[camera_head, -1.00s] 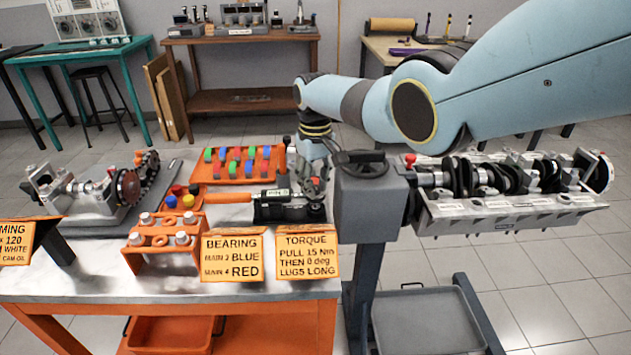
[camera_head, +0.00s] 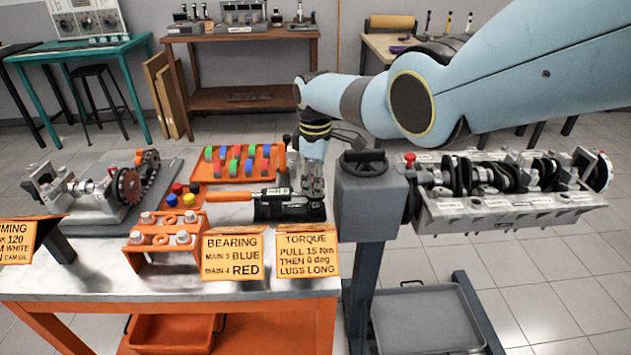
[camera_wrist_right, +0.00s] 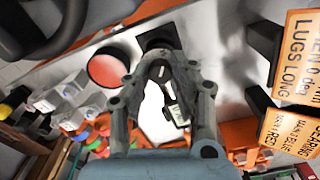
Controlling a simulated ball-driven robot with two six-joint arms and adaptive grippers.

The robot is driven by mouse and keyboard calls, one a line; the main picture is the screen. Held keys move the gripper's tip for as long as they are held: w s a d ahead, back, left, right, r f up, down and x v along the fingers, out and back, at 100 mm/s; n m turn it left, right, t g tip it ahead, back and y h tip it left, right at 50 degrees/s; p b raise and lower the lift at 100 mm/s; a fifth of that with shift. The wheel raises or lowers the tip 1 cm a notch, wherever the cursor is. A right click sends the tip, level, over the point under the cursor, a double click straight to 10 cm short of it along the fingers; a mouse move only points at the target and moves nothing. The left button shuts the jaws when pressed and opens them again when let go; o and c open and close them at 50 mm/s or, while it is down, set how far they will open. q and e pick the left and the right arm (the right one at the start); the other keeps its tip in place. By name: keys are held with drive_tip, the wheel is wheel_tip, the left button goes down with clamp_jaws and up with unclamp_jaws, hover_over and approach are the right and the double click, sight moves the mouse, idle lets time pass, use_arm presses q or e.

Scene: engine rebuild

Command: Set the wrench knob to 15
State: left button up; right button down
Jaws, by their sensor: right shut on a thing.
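The torque wrench has an orange handle (camera_head: 228,197) that points left, and its dark body lies in a black cradle (camera_head: 268,212) on the bench behind the TORQUE card (camera_head: 307,256). The card reads "PULL 15 Nm THEN 0 deg LUGS LONG". A small light readout sits on the wrench, too small to read. My right gripper (camera_head: 313,190) points down at the wrench's right end, shut on the knob there. The fingers hide the knob and its setting. My left gripper is not in view.
A grey stand with a black handwheel (camera_head: 364,162) rises close to the right of my gripper. An engine block (camera_head: 500,205) is further right. An orange tray (camera_head: 235,172) of coloured pieces lies behind the wrench, and an orange rack (camera_head: 160,240) stands front left.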

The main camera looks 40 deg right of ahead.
drive_tip(key=shift+n, duration=0.3)
drive_tip(key=c, duration=1.1)
unclamp_jaws()
wheel_tip(320, 180, up, 12)
